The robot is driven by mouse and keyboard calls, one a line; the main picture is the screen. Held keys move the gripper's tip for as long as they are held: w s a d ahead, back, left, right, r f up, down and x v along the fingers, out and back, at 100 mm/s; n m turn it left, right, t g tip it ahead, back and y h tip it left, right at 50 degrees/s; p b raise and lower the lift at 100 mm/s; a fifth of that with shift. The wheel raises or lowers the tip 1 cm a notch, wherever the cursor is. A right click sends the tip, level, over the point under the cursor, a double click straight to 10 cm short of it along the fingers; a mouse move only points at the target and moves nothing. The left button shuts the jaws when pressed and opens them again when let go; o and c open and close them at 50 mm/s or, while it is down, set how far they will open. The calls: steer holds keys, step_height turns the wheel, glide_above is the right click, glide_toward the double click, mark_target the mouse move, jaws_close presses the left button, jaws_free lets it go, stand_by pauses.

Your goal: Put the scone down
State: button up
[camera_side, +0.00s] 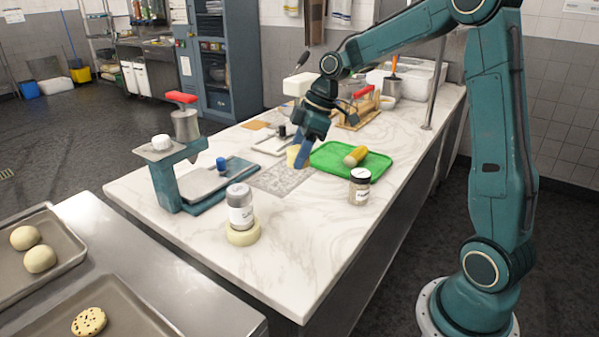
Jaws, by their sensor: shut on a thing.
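My gripper (303,153) points down over the middle of the marble counter, just left of a green tray. Its blue fingers are shut on a small pale yellow piece (292,157), which I take to be the scone. The fingers partly hide it, and its shape is hard to tell at this size. It is at or just above a grey patterned patch (281,179) on the counter; I cannot tell whether it touches.
A baking tray (135,318) holds a spotted round bake (89,322). The counter's front is clear.

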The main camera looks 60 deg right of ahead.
glide_above(293, 215)
steer(key=s+d, duration=0.1)
step_height(293, 215, down, 10)
steer(key=shift+r, duration=0.1)
steer(key=shift+f, duration=2.15)
steer(key=shift+f, duration=0.15)
steer(key=o, duration=1)
steer(key=shift+c, duration=0.2)
steer(key=v, duration=1.2)
steer(key=shift+r, duration=0.2)
